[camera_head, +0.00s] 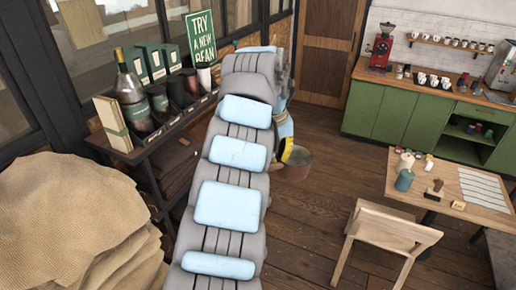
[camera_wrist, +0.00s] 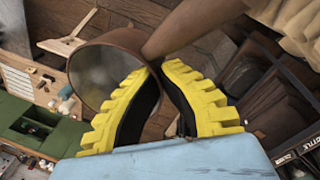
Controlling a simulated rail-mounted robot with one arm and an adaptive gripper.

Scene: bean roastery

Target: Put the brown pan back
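The brown pan (camera_wrist: 105,72) shows in the wrist view, with its round grey inside facing the camera and its brown handle running to the upper right. My gripper (camera_wrist: 158,67) has two yellow ridged fingers that close in on the pan where handle and rim meet. The tips hide the exact contact. In the head view the pan (camera_head: 296,164) hangs above the wooden floor at the end of my arm, beside the yellow fingers of my gripper (camera_head: 287,150), and my arm hides part of the scene behind it.
A dark shelf (camera_head: 150,150) with bottles, cups and boxes stands left of my arm. Burlap sacks (camera_head: 70,225) fill the lower left. A wooden table (camera_head: 455,187) and chair (camera_head: 385,230) stand at right. A green counter (camera_head: 405,115) lines the back. Floor between is clear.

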